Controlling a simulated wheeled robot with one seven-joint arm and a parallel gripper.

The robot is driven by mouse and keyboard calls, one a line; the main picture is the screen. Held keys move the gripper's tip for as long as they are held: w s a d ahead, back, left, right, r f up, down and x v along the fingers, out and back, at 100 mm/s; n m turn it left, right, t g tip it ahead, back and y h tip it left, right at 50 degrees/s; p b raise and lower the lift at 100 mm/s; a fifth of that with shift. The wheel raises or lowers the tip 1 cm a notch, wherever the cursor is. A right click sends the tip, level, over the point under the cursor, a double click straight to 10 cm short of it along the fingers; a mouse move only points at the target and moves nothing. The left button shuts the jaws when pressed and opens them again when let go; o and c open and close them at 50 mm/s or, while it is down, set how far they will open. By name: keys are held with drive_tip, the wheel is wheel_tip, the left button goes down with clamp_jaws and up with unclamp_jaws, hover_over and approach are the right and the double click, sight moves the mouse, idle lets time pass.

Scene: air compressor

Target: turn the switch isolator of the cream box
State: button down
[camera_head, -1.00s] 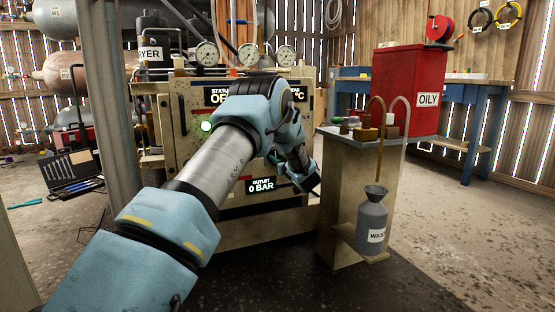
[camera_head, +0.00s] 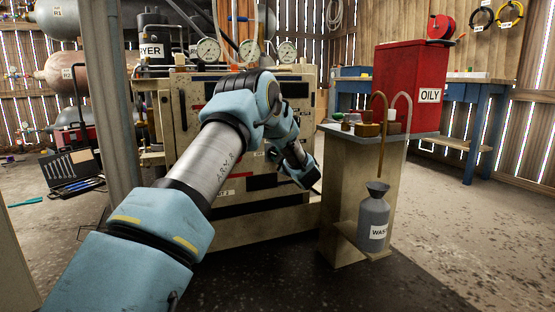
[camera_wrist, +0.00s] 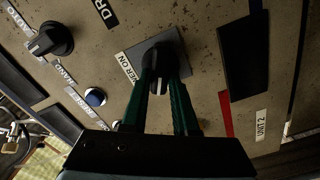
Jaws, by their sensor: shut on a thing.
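The cream box (camera_head: 235,220) stands ahead, with my arm across its front in the head view. In the wrist view its panel (camera_wrist: 205,75) fills most of the picture. The switch isolator is a black knob (camera_wrist: 165,55) on a grey square plate (camera_wrist: 139,50), with a label ending in "ON" beside it. My gripper (camera_wrist: 165,82) has its green fingers shut on this knob. Part of the knob is hidden behind the fingers. In the head view my gripper's tip and the isolator are hard to make out behind my arm.
Another black knob (camera_wrist: 52,39) and a blue button (camera_wrist: 95,97) sit left of the isolator in the wrist view. A narrow stand (camera_head: 345,200) with a grey waste bottle (camera_head: 374,215) is close to my arm's right. A red OILY bin (camera_head: 405,85) stands behind it.

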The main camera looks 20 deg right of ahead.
drive_tip(key=n+b, duration=0.1)
drive_tip(key=n, duration=0.1)
drive_tip(key=n+b, duration=0.1)
drive_tip(key=n, duration=0.1)
drive_tip(key=n+b, duration=0.1)
drive_tip(key=shift+f+n, duration=0.25)
drive_tip(key=shift+n, duration=0.15)
idle(0.4)
drive_tip(key=c, duration=0.7)
unclamp_jaws()
drive_tip(key=s+p, duration=0.1)
drive_tip(key=s, duration=0.2)
drive_tip(key=s+d+p, duration=0.1)
drive_tip(key=s, duration=0.3)
drive_tip(key=s+p, duration=0.1)
drive_tip(key=s, duration=0.2)
drive_tip(key=shift+s+d+p, duration=0.15)
drive_tip(key=shift+s+p, duration=0.15)
drive_tip(key=shift+s, duration=0.1)
